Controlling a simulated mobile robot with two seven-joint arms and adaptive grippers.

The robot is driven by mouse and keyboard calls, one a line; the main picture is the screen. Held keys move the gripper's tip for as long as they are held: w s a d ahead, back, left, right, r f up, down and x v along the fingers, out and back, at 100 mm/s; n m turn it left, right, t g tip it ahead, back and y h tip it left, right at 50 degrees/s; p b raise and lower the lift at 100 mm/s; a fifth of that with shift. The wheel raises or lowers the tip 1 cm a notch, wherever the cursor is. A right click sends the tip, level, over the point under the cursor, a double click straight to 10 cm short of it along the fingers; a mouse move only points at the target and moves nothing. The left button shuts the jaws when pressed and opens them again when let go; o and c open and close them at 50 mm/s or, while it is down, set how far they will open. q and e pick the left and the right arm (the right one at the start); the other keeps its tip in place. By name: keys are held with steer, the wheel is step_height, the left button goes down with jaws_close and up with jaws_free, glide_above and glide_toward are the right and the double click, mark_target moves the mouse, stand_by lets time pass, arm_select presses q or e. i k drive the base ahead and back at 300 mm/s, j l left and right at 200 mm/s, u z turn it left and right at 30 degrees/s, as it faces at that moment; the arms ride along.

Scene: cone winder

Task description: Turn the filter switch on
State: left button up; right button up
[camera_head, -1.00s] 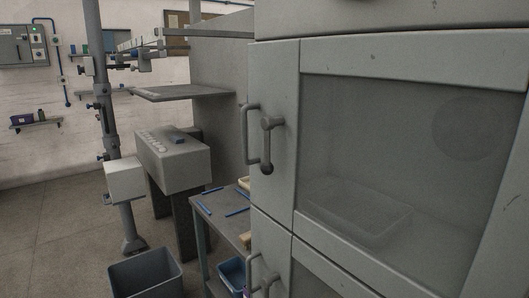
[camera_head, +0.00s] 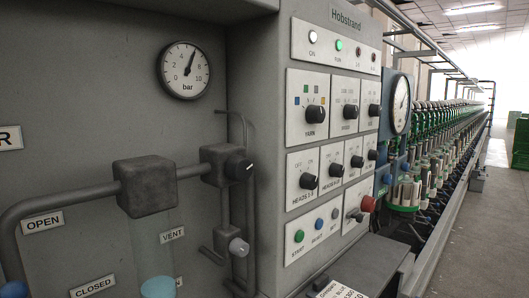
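A grey control panel marked Hobstrand (camera_head: 285,262) fills the middle of the head view. Below is a row of several black knobs, the left one (camera_head: 308,181) labelled HEADS. The other labels are too small to read surely, so I cannot tell which knob is the filter switch or how it is set. Neither of my grippers is in view.
A red button (camera_head: 368,204) sticks out at the panel's lower right. A grey box (camera_head: 360,262) juts out below. The aisle floor (camera_head: 490,235) on the right is clear.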

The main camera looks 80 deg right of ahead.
mark_target(373, 154)
steer(key=z, duration=3.25)
steer(key=i+l, duration=0.2)
steer(key=l, duration=0.2)
steer(key=i+l, duration=0.2)
steer(key=l, duration=0.25)
steer(key=i+l, duration=0.2)
steer(key=l, duration=0.2)
steer(key=l+z, duration=0.05)
